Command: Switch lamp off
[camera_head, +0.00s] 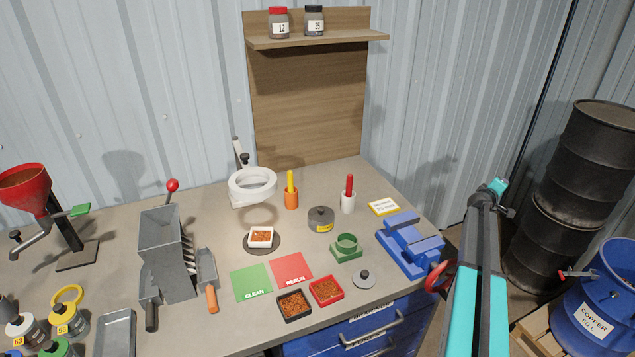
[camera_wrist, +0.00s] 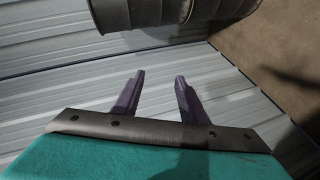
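A white ring-shaped lamp (camera_head: 252,187) on a jointed stand is at the back middle of the workbench (camera_head: 215,222) in the head view. Its ring is above a small white dish of copper-coloured bits (camera_head: 261,236) on a dark round plate. I cannot tell for sure whether the lamp is lit, and I cannot make out its switch. My gripper (camera_wrist: 159,77) is in the wrist view, its two purple fingers apart with nothing between them. It is away from the lamp, pointing at the corrugated wall and a dark drum. My arm is at the right in the head view.
A grey granulator (camera_head: 167,255) with a red-knobbed lever stands left of the lamp. Orange (camera_head: 291,198) and white (camera_head: 348,202) holders, a dark pot (camera_head: 321,218) and a blue vise (camera_head: 411,240) are to its right. Black drums (camera_head: 590,150) and a blue drum (camera_head: 603,310) stand at right.

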